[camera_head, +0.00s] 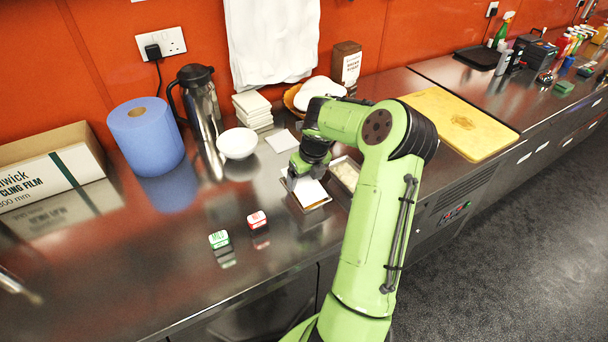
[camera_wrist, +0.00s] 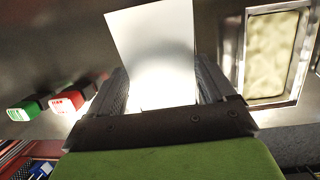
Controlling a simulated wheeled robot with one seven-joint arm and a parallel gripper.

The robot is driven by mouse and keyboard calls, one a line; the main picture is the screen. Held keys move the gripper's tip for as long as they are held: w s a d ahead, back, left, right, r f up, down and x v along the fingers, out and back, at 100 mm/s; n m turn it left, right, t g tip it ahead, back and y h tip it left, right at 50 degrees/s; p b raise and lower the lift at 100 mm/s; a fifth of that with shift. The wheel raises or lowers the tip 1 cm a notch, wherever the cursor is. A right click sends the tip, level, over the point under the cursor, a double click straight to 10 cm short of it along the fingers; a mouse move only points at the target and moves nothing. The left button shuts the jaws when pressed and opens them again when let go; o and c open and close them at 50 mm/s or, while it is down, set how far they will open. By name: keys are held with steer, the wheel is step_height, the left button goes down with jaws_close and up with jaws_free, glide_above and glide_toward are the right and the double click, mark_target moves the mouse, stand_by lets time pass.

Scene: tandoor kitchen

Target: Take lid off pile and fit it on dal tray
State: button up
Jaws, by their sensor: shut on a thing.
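My gripper (camera_head: 300,178) is shut on a flat white lid (camera_wrist: 155,45), which sits between the two fingers in the wrist view. In the head view the lid (camera_head: 308,190) lies over, or just above, a shallow tray (camera_head: 320,206) whose brownish edge shows at the front. The lid covers most of that tray, so I cannot see its contents or tell whether the lid is seated. The pile of pale square lids (camera_head: 252,108) stands farther back, beside the white bowl. Another flat white square (camera_head: 282,140) lies on the counter near the pile.
A second tray with pale contents (camera_wrist: 272,55) stands open just right of the lid. Red (camera_head: 257,219) and green (camera_head: 219,240) small boxes stand at the front left. A white bowl (camera_head: 237,143), steel flask (camera_head: 200,97) and blue roll (camera_head: 146,135) stand behind. The front-left counter is mostly clear.

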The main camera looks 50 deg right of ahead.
mark_target(310, 189)
steer(key=shift+s+f, duration=0.2)
steer(key=shift+f, duration=0.15)
steer(key=o, duration=0.8)
steer(key=shift+o, duration=0.2)
steer(key=shift+r, duration=0.2)
steer(key=shift+p+v, duration=1.95)
steer(key=shift+v, duration=0.95)
steer(key=shift+r, duration=0.1)
